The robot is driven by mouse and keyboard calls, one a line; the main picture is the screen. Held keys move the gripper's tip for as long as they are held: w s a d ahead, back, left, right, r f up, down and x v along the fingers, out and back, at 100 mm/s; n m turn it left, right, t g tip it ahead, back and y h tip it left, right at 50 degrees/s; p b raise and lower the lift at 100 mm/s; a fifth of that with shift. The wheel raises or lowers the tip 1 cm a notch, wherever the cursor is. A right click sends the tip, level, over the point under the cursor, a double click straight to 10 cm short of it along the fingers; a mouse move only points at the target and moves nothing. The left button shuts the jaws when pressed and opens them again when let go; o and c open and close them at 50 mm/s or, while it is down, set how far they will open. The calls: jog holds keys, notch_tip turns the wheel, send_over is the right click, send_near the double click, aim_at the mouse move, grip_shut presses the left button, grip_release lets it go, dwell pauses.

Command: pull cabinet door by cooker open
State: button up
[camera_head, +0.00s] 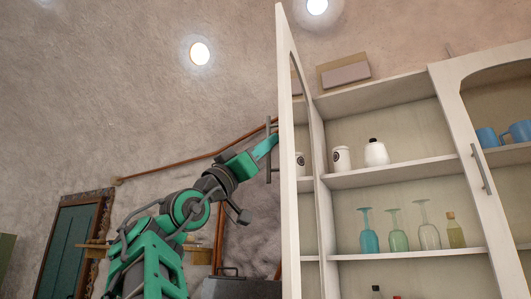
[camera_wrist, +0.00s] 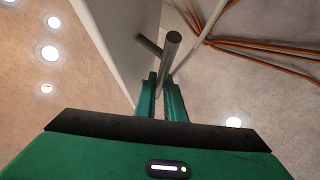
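The cabinet door (camera_head: 288,220) stands swung outward from the wall cabinet, seen nearly edge-on in the head view. In the wrist view the door (camera_wrist: 127,40) is a pale panel left of the fingers. Its grey bar handle (camera_head: 268,126) is on the door's left face and shows in the wrist view (camera_wrist: 171,48) as a round bar. My gripper (camera_head: 272,146) is at this handle. In the wrist view my green fingers (camera_wrist: 161,98) lie on either side of the bar, with little gap, and appear shut on it. The fingertip contact is partly hidden.
The open cabinet shelves (camera_head: 400,174) hold white jars, glasses (camera_head: 398,230) and a small bottle. A second door (camera_head: 470,140) on the right is shut. Copper pipes (camera_head: 195,158) run along the wall behind my arm. A grey hood-like object (camera_head: 240,288) is below.

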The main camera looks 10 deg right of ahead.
jog(key=o, duration=0.4)
jog(key=shift+w+f+t, duration=0.25)
jog(key=shift+t, duration=0.05)
jog(key=shift+s+r, duration=0.1)
jog(key=shift+v, duration=5.4)
